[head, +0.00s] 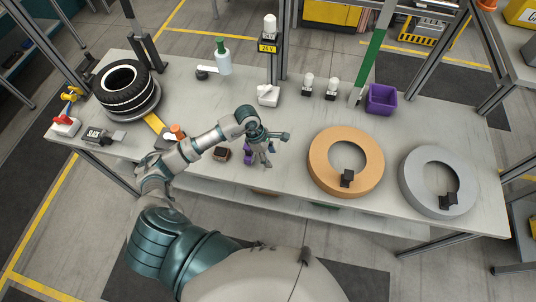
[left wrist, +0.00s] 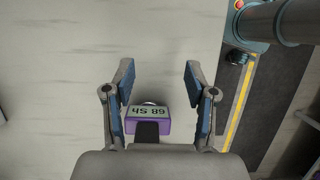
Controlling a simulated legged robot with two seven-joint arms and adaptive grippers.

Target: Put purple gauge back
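The purple gauge (head: 247,157) is small in the head view, on the table near the front edge, just left of my left gripper (head: 272,150). In the left wrist view the gauge (left wrist: 162,127) is a purple block with a pale display, its digits upside down, and a black part on the near side. My left gripper (left wrist: 158,82) has its two blue-padded fingers spread wide. The gauge lies between and beyond them in the picture; I see no finger touching it. My right gripper is not in view.
A purple bin (head: 382,103) stands at the back right. An orange ring (head: 322,173) and a grey ring (head: 419,192) lie to the right. A tyre (head: 125,90) is at the left. A dark brown block (head: 221,153) lies left of the gauge.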

